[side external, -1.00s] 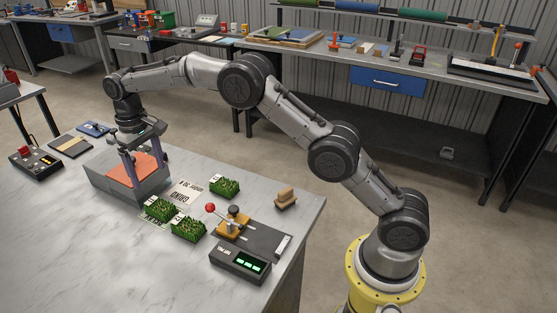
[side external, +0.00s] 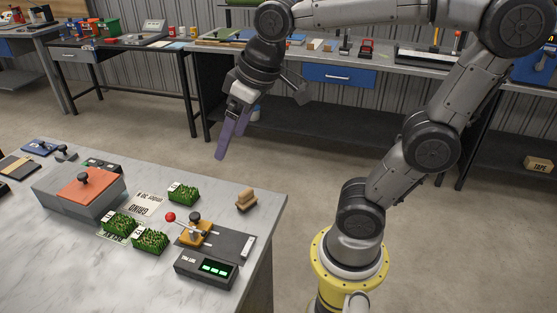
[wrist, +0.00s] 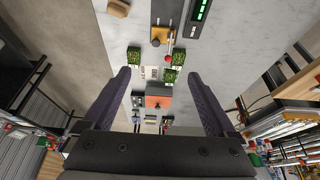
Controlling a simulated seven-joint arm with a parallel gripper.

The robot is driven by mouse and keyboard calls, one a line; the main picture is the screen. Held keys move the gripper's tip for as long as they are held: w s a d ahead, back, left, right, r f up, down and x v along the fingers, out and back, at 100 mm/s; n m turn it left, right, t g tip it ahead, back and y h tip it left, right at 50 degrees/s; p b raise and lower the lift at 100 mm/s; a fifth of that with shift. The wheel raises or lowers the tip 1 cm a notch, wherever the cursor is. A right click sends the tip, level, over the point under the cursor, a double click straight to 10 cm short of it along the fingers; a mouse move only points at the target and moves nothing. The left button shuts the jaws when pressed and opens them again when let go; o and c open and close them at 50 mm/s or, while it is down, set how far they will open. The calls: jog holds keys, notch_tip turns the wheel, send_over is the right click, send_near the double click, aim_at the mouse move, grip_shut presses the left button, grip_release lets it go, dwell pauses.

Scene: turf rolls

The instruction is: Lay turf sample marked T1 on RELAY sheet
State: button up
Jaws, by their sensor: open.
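Three green turf samples with small white tags sit on the grey bench: one at the back (side external: 183,193), one at front left (side external: 119,223) and one at front right (side external: 150,240). The tag marks are too small to read. A printed sheet (side external: 112,238) lies partly hidden under the front pair; its word is not legible. Another printed sheet (side external: 148,205) lies bare behind them, its text upside down. My gripper (side external: 228,146) is open and empty, high in the air, clear of the turf. In the wrist view its fingers (wrist: 158,74) are wide apart.
A grey box with an orange lid and black knob (side external: 88,188) stands left of the turf. A red-knobbed lever fixture (side external: 193,233), a display unit (side external: 205,268) and a tan block (side external: 246,201) stand to the right. The front of the bench is clear.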

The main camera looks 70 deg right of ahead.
jog(key=s+f+t, duration=0.1)
jog(key=s+f, duration=0.3)
jog(key=s, duration=0.4)
jog(key=shift+s+d+f, duration=0.25)
jog(key=shift+d+f, duration=0.05)
jog(key=shift+f, duration=0.05)
dwell(0.7)
